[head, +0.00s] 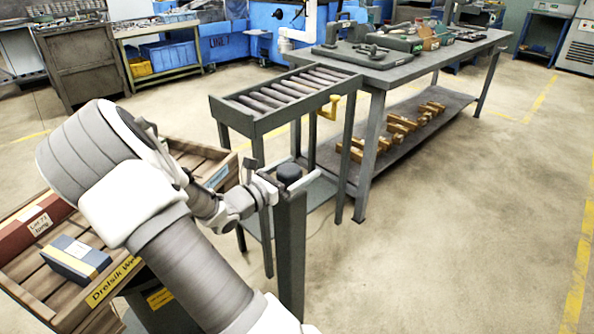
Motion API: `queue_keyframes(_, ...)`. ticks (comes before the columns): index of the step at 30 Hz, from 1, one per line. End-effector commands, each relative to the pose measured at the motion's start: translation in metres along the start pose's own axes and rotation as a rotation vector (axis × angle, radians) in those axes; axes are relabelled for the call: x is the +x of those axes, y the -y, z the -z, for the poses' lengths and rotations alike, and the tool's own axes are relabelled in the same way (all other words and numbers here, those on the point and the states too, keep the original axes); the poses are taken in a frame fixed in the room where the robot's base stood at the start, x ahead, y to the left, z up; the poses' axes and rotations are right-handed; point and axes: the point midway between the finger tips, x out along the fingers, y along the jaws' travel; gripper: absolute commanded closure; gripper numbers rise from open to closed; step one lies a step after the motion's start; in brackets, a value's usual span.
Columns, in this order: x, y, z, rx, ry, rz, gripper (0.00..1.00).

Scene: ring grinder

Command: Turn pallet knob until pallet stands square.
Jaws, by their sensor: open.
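A dark round knob (289,172) sits on top of a grey upright post (291,250) near the middle of the head view. My gripper (268,180) is open, just left of the knob, with its fingertips close to it; I cannot tell whether they touch.
A red-brown box (30,228) and a blue-grey box (73,259) lie on the pallet. A roller stand (238,122) is behind the post, beside a grey workbench (375,77) with wooden pieces on its lower shelf. The floor at the right is clear.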

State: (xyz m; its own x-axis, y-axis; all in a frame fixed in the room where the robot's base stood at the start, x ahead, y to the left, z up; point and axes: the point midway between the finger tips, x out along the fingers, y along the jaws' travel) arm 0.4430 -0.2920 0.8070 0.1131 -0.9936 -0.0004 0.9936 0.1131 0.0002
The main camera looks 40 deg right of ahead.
Motion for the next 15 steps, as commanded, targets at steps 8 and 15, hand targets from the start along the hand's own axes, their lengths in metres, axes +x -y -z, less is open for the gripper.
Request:
queue_keyframes(8,-0.0004,0.0000,0.0000,0.000,0.000,0.000,0.36)
queue_keyframes(15,-0.0005,0.0001,0.0001,0.000,0.000,0.000,0.79)
